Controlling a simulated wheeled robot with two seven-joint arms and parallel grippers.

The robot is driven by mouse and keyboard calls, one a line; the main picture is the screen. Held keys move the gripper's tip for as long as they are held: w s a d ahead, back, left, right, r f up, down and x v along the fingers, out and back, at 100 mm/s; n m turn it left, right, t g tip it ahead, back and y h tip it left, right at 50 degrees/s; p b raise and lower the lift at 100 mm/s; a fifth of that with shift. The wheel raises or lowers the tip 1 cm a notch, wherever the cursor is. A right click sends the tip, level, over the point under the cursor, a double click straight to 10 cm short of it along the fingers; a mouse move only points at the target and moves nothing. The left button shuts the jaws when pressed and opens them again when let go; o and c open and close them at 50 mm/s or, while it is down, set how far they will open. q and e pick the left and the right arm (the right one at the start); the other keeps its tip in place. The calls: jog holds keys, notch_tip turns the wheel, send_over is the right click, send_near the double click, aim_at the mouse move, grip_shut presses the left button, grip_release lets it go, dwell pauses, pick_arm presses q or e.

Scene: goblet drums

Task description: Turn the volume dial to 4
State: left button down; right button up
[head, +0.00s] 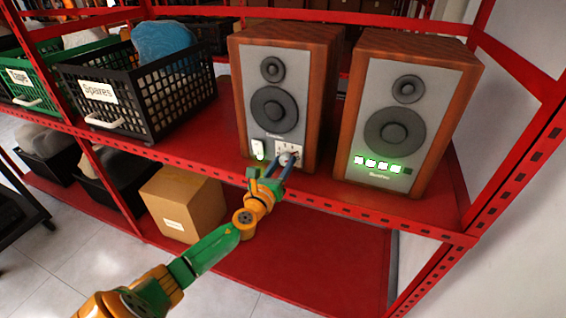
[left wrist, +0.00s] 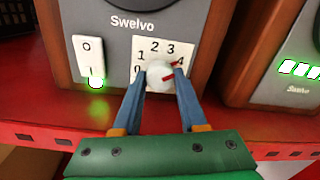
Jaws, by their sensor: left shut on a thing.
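The volume dial (left wrist: 160,75) is a round white knob with a red pointer, on a white plate numbered 0 to 4 (left wrist: 154,50) on the left speaker (head: 279,98). In the left wrist view the pointer slants up and right, at or very near the 4. My left gripper (head: 279,164) reaches in from the front, its two blue fingers on either side of the dial and shut on it. The fingers hide parts of the dial's sides and of the plate. My right gripper is in neither view.
A power switch (left wrist: 89,61) with a green glow sits left of the dial plate. The right speaker (head: 402,118) shows several lit green indicators and one dark one. A black Spares basket (head: 150,90) stands left on the red shelf (head: 215,165). A cardboard box (head: 181,205) sits below.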

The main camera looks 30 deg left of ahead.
pick_arm(q)
jog(key=shift+m, duration=0.4)
jog(key=shift+c, duration=2.2)
grip_release()
jog(key=v, duration=0.7)
